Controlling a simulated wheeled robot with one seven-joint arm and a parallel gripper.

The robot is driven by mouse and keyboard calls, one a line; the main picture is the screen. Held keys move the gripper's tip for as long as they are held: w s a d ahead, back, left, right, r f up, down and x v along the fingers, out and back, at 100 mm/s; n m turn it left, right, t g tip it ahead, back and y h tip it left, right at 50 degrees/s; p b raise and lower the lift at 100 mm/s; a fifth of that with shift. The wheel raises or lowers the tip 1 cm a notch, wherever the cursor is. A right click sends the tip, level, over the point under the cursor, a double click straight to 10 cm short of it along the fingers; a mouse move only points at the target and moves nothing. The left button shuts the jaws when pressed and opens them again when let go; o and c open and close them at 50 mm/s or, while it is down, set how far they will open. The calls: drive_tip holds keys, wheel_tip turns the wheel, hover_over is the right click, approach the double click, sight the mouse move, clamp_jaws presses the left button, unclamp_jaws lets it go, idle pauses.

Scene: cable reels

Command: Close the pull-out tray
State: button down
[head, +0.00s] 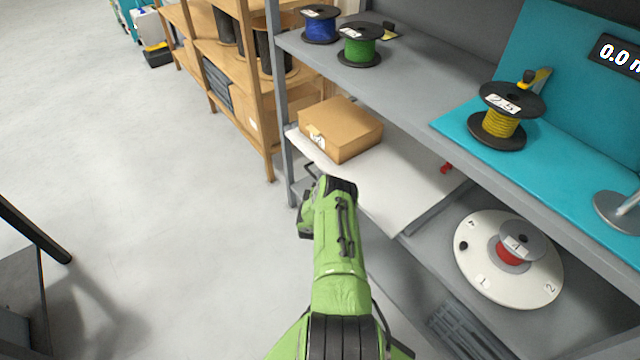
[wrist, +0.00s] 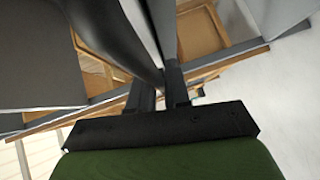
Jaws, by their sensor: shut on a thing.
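The pull-out tray (head: 400,190) is a pale flat board under the grey shelf in the head view. It stands out from the shelf frame towards the aisle, with a cardboard box (head: 342,128) on it. A dark handle (head: 310,170) shows at its front edge, partly hidden by my arm. My gripper is at this front edge; its fingertips are hidden in the head view. In the wrist view my gripper (wrist: 160,92) is shut on the dark curved handle (wrist: 125,38), which runs in from the top left.
A turntable (head: 480,275) with a red reel sits on the lower shelf at the right. Blue, green and yellow (head: 500,120) reels stand on the shelf above. A wooden rack (head: 235,80) stands behind left.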

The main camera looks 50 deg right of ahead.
drive_tip(key=c, duration=1.2)
unclamp_jaws()
drive_tip(key=p+v, duration=0.8)
drive_tip(key=v, duration=0.7)
drive_tip(key=shift+s+a, duration=0.2)
drive_tip(key=shift+a, duration=0.15)
drive_tip(key=shift+o, duration=0.2)
drive_tip(key=shift+r, duration=0.1)
